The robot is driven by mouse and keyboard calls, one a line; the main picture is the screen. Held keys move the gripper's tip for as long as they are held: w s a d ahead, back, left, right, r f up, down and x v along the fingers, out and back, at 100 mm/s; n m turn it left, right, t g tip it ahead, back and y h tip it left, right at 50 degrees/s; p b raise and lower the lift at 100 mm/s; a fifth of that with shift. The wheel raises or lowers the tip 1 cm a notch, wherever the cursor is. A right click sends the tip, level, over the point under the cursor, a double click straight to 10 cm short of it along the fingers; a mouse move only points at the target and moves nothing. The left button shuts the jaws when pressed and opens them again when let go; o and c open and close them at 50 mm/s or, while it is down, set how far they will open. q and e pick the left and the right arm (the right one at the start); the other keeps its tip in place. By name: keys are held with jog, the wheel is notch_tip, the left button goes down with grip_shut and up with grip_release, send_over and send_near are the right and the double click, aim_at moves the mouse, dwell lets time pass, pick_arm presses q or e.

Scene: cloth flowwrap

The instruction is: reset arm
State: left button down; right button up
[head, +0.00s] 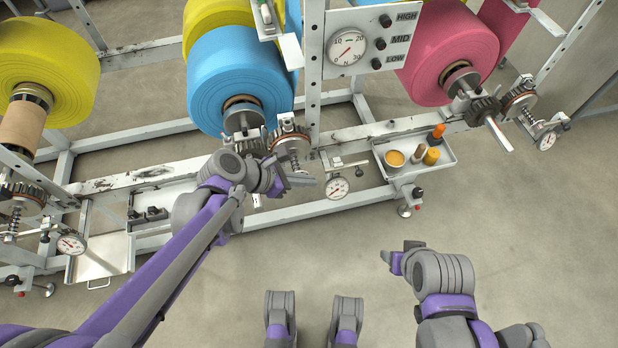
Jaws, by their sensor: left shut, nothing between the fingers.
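My left arm reaches in from the lower left, and its gripper (302,180) is shut with nothing in it. It is in front of the machine's lower rail, below the blue roll (237,82) and left of a small hanging dial gauge (336,188). I cannot tell whether it touches the frame. My right arm is at the lower right, bent, with its gripper (388,258) pointing left over bare floor. The right fingers are small and partly hidden, so their opening does not show.
The grey machine frame (355,204) crosses the view. It carries a yellow roll (60,62), a pink roll (445,45) and a gauge panel (349,48). A white tray (446,156) holds small containers and an orange-handled tool (438,131). Floor (540,240) is clear at right.

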dwell(0.3)
pick_arm(q)
jog(key=s+a+f+m+y, duration=0.1)
jog(key=s+a+m+y, duration=0.3)
jog(key=s+a+m, duration=0.6)
jog(key=s+a+f+m+y, duration=0.2)
jog(key=s+a+m+y, duration=0.3)
jog(key=m, duration=0.8)
notch_tip(320, 180, up, 18)
jog(key=w+p, duration=0.1)
jog(key=p, duration=1.4)
jog(key=shift+w+d+r+t+p, duration=0.15)
jog(key=shift+d+t+p, duration=0.25)
pick_arm(e)
notch_tip(320, 180, up, 18)
jog(key=w, duration=0.2)
jog(key=shift+f+t, duration=0.15)
jog(key=shift+t, duration=0.25)
pick_arm(q)
jog(key=shift+s, duration=0.2)
pick_arm(e)
jog(key=shift+s, duration=0.1)
pick_arm(q)
jog(key=shift+w, duration=0.1)
